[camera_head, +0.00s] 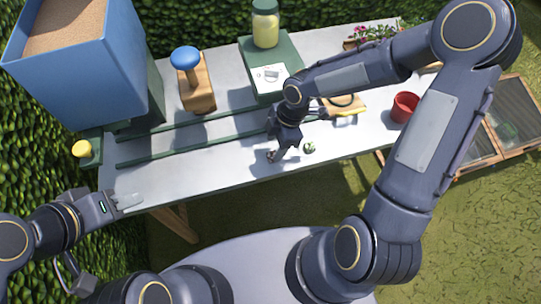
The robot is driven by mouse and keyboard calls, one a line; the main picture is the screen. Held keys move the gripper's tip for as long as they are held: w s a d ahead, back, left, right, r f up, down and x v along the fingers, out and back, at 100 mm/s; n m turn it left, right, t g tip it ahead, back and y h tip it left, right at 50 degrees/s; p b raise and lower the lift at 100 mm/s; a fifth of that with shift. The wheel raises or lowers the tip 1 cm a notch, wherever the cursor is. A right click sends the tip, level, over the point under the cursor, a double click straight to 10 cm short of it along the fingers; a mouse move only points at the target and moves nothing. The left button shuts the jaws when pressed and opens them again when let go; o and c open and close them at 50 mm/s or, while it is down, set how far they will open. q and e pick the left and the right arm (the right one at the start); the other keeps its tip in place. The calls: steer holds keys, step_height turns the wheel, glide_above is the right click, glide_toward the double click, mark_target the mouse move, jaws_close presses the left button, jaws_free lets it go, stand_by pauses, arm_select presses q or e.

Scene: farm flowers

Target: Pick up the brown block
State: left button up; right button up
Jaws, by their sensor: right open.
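A brown wooden block (197,95) stands on the table towards the back left. A blue round knob (185,57) shows at its top. My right gripper (276,156) is open over the table's front edge, pointing down, to the right and in front of the brown block and apart from it. My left gripper (132,201) is at the table's front left corner, well in front of the block. Whether its fingers are open or shut is unclear.
A large blue bin (85,75) stands at the left. A jar (265,25) is on a green box (287,50) at the back. A small green item (309,147) lies beside my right gripper. A red pot (404,107) is at the right. Green rails (190,140) cross the table (225,155).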

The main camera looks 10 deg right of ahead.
mark_target(272, 155)
steer(key=x, duration=0.4)
steer(key=shift+w+d+f, duration=0.15)
steer(key=shift+d+f, duration=0.05)
steer(key=shift+f, duration=0.3)
steer(key=c, duration=1)
steer(key=shift+c, duration=0.2)
steer(key=shift+r, duration=0.1)
